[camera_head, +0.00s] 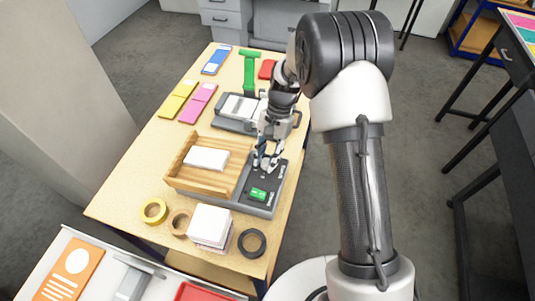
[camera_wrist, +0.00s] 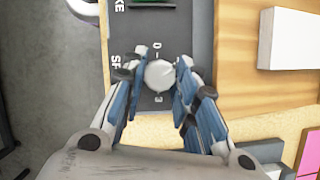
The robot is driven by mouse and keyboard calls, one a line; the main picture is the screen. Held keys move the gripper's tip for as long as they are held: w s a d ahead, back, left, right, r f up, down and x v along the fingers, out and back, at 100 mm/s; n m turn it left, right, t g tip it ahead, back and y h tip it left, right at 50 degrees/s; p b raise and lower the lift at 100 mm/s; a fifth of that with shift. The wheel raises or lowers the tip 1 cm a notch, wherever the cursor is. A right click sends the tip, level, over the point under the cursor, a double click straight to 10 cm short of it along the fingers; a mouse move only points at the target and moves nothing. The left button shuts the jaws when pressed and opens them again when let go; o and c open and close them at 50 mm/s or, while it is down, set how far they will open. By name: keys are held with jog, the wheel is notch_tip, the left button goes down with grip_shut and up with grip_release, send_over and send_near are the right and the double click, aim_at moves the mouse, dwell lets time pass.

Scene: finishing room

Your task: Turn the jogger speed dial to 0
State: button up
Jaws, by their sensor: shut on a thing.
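The jogger's round, light grey speed dial (camera_wrist: 160,75) sits on its dark panel (camera_wrist: 196,35) in the wrist view, with white marks and a "3" beside it. My gripper (camera_wrist: 160,76) has its blue-padded fingers on either side of the dial, shut on it. The dial's exact setting is too small to read. In the head view my gripper (camera_head: 266,163) reaches down to the far part of the jogger's dark panel (camera_head: 263,205) and hides most of the dial. A green switch (camera_head: 258,194) is nearer the front of that panel.
The jogger's wooden tray (camera_head: 180,182) holds a white paper stack (camera_head: 206,158) left of the panel. A grey device (camera_head: 229,125) stands behind it. Tape rolls (camera_head: 154,211) and a paper block (camera_head: 210,224) are in front. Coloured pads (camera_head: 198,102) lie back left.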

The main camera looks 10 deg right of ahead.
jog(key=n+h, duration=0.1)
jog(key=n, duration=0.1)
jog(key=n+h+p, duration=0.1)
jog(key=n, duration=0.2)
jog(key=shift+a+n+g+p, duration=0.15)
jog(key=shift+n+g+p, duration=0.15)
jog(key=shift+g, duration=0.1)
jog(key=n+h, duration=0.2)
jog(key=n, duration=0.3)
jog(key=shift+a+n+p, duration=0.15)
jog(key=shift+n+p, duration=0.25)
jog(key=shift+h, duration=0.3)
jog(key=o, duration=1)
jog(key=shift+t, duration=0.3)
jog(key=shift+v, duration=6)
